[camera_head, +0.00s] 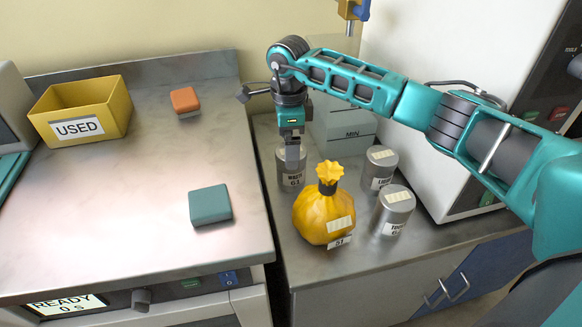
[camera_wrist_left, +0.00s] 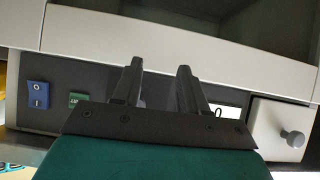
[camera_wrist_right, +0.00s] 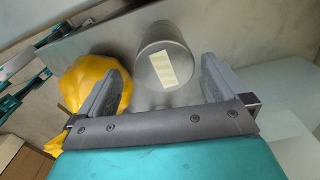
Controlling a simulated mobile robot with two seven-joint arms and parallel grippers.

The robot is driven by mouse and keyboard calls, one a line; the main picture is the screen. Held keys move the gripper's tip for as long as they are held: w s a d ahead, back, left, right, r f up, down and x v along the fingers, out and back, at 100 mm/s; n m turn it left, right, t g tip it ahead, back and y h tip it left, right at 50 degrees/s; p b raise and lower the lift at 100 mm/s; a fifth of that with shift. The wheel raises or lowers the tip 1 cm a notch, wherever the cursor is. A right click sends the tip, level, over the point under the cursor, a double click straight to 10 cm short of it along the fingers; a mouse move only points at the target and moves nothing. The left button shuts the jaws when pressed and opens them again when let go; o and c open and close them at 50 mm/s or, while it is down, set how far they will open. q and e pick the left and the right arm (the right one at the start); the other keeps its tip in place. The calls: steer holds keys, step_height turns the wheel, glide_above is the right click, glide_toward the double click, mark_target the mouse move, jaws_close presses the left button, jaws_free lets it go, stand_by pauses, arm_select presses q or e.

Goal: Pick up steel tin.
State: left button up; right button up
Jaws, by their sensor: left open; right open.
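Three steel tins with labels stand on the right-hand counter. The rear-left tin (camera_head: 291,178) is directly under my right gripper (camera_head: 292,155), its top partly hidden. The other tins are at the rear right (camera_head: 379,172) and front right (camera_head: 391,215), both upright. In the right wrist view a steel tin (camera_wrist_right: 163,58) with a cream patch on its lid lies between the open fingers of my right gripper (camera_wrist_right: 160,77). I cannot tell whether the fingers touch it. My left gripper (camera_wrist_left: 160,70) is open and empty in the left wrist view, outside the head view.
A tied yellow bag (camera_head: 322,217) stands close in front of the rear-left tin; it also shows in the right wrist view (camera_wrist_right: 92,82). A yellow "USED" bin (camera_head: 108,100), an orange block (camera_head: 185,99) and a teal block (camera_head: 210,205) are on the left-hand worktop.

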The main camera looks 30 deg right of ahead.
mark_target(287, 181)
steer(key=f, duration=0.5)
steer(key=shift+w+d+b, duration=0.2)
steer(key=shift+d+b, duration=0.1)
steer(key=shift+b, duration=0.05)
steer(key=c, duration=1.3)
steer(key=shift+o, duration=0.2)
